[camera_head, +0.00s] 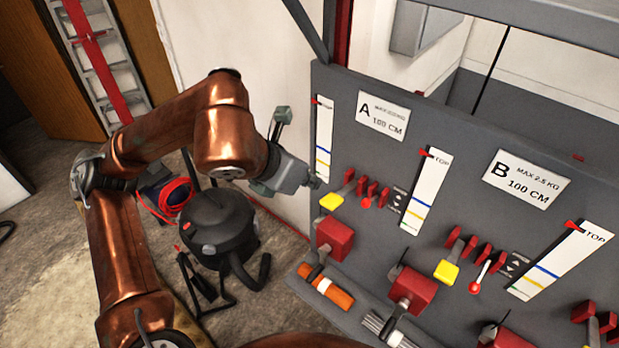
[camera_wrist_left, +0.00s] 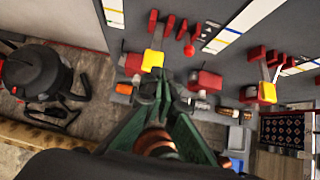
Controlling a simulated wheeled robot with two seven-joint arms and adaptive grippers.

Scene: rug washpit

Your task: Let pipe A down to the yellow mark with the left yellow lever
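The left yellow lever (camera_head: 331,201) sits low on the grey panel, below the plate marked A (camera_head: 382,116); its yellow end also shows in the left wrist view (camera_wrist_left: 152,60). The scale left of that plate (camera_head: 323,140) has its red pointer (camera_head: 315,102) at TOP, with blue and yellow marks far below. The scale right of the plate (camera_head: 427,190) also has its pointer at TOP. My left gripper (camera_head: 314,183) is just above and left of the lever; its green fingers (camera_wrist_left: 157,88) converge to a shut tip. I cannot tell whether it touches the lever. My right gripper is out of view.
A red-knobbed lever (camera_head: 367,202) stands close right of the yellow one. Another yellow lever (camera_head: 446,271) and scale (camera_head: 562,260) belong to side B. Red blocks (camera_head: 335,236) jut out below. A black vacuum cleaner (camera_head: 217,228) stands on the floor left of the panel.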

